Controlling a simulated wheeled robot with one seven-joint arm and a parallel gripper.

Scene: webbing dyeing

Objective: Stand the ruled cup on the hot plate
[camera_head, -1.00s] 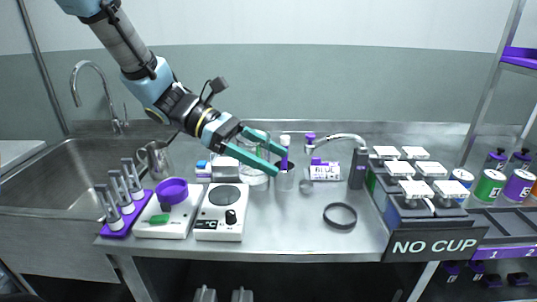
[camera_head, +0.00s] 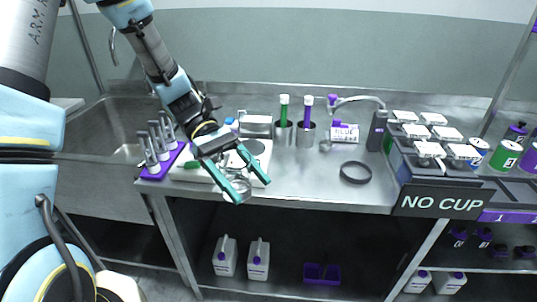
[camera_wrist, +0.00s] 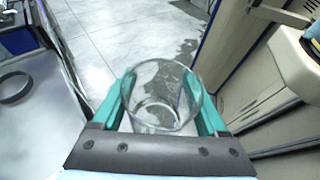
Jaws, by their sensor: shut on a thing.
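The ruled cup, a clear glass beaker (camera_head: 238,188), is between the two teal fingers of my gripper (camera_head: 251,191), which is shut on it. In the wrist view the beaker (camera_wrist: 160,98) sits between the fingers (camera_wrist: 160,105) with its round rim showing; its rulings cannot be made out. In the head view the cup appears at the front edge of the bench, in front of the hot plate (camera_head: 256,147). The hot plate is white with a round grey top.
A black ring (camera_head: 355,172) lies on the bench. A purple rack (camera_head: 160,163) of metal tubes is at left. The bench (camera_head: 300,175) right of my gripper is clear.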

